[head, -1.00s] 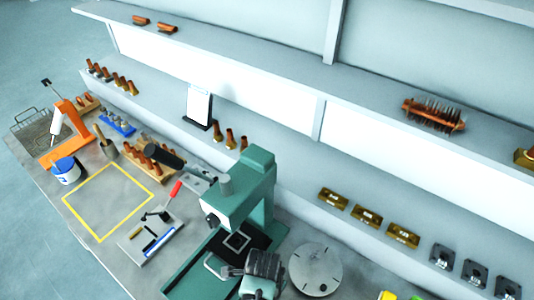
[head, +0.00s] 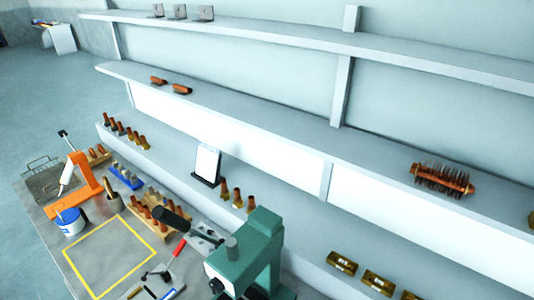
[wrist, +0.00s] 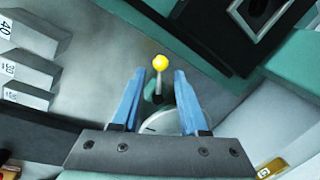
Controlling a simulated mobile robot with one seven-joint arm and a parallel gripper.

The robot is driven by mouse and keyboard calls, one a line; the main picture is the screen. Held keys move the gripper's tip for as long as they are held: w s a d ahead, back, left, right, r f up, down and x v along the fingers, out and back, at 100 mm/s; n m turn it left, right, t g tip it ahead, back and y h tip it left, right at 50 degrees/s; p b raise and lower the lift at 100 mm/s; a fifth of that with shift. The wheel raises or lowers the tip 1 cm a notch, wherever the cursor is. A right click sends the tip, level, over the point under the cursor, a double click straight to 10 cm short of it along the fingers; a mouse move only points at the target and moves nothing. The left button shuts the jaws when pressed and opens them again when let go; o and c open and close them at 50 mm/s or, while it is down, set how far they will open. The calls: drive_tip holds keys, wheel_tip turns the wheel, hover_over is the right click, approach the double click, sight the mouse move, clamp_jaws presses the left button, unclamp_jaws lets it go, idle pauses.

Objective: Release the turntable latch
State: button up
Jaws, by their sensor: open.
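A latch lever with a yellow ball knob (wrist: 160,62) shows in the wrist view, its thin stem running down toward a small green part. The pale round turntable (wrist: 163,125) lies behind it and is partly hidden by my gripper. My gripper (wrist: 159,73) has two blue fingers, spread apart and empty. The knob appears in the gap near the fingertips, with a finger to each side; I see no contact, and its depth from them is hard to tell. The head view shows neither the turntable nor my gripper.
A green press (head: 245,255) stands on the bench; its green base with a dark recess (wrist: 262,12) is at upper right in the wrist view. Grey numbered blocks (wrist: 28,80) are at left there. The yellow-outlined square (head: 112,222) on the bench is empty.

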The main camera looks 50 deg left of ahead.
wheel_tip(320, 180, up, 12)
drive_tip(key=s+d+b, duration=0.1)
drive_tip(key=s, duration=0.1)
drive_tip(key=shift+d, duration=0.2)
drive_tip(key=shift+f, duration=0.1)
drive_tip(key=shift+w, duration=0.1)
idle(0.4)
drive_tip(key=w+d+r+n+t+y+b, duration=0.1)
drive_tip(key=w+r+n+t+y+b, duration=0.15)
drive_tip(key=w+r+t, duration=0.8)
drive_tip(key=w+d+r+n+t+b, duration=0.1)
drive_tip(key=w+d+r+t, duration=0.15)
drive_tip(key=w+r, duration=0.5)
drive_tip(key=w+d+r+n+t+b, duration=0.15)
drive_tip(key=w+d+r, duration=0.25)
drive_tip(key=r, duration=0.7)
drive_tip(key=s+d+r+n+t+h+b, duration=0.1)
drive_tip(key=s+d+r+t, duration=0.2)
drive_tip(key=r, duration=0.6)
drive_tip(key=s+d+r+n+t+h+b, duration=0.1)
drive_tip(key=s+d+r+t, duration=0.3)
drive_tip(key=r, duration=0.5)
drive_tip(key=s+d+r+n+t+h+b, duration=0.1)
drive_tip(key=s+d+r+t, duration=0.3)
drive_tip(key=r, duration=0.5)
drive_tip(key=s+d+n+h, duration=0.1)
drive_tip(key=d, duration=0.1)
drive_tip(key=shift+s+d+r, duration=0.2)
drive_tip(key=shift+d+r, duration=0.05)
drive_tip(key=shift+d, duration=0.05)
